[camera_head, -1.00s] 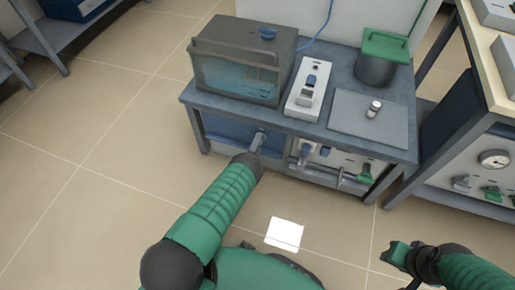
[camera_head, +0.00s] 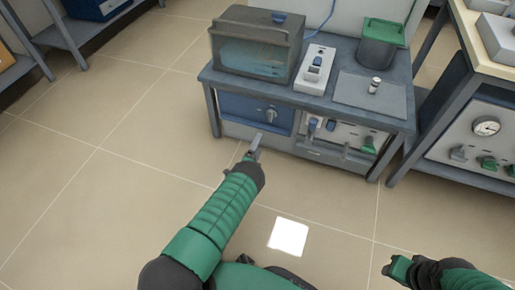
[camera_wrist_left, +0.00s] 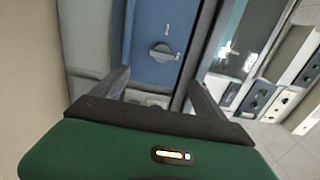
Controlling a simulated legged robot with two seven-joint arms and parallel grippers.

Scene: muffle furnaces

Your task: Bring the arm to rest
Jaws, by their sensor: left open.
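My left arm reaches in from the bottom of the head view. Its gripper (camera_head: 254,148) is in front of and below the blue panel (camera_head: 240,108) with its grey knob (camera_head: 271,115), apart from it. In the left wrist view the two fingers (camera_wrist_left: 160,88) stand apart with nothing held between them. The knob (camera_wrist_left: 162,53) and blue panel show beyond the fingers there. My right gripper (camera_head: 394,268) is at the lower right of the head view over the floor; its jaws are too small to judge.
A workbench (camera_head: 320,92) carries a glass-fronted box (camera_head: 254,45), a white switch unit (camera_head: 315,68), a green-lidded pot (camera_head: 379,45) and a small metal cylinder (camera_head: 374,86). Another bench (camera_head: 470,110) with a gauge stands at right. The tiled floor (camera_head: 110,200) at left is clear.

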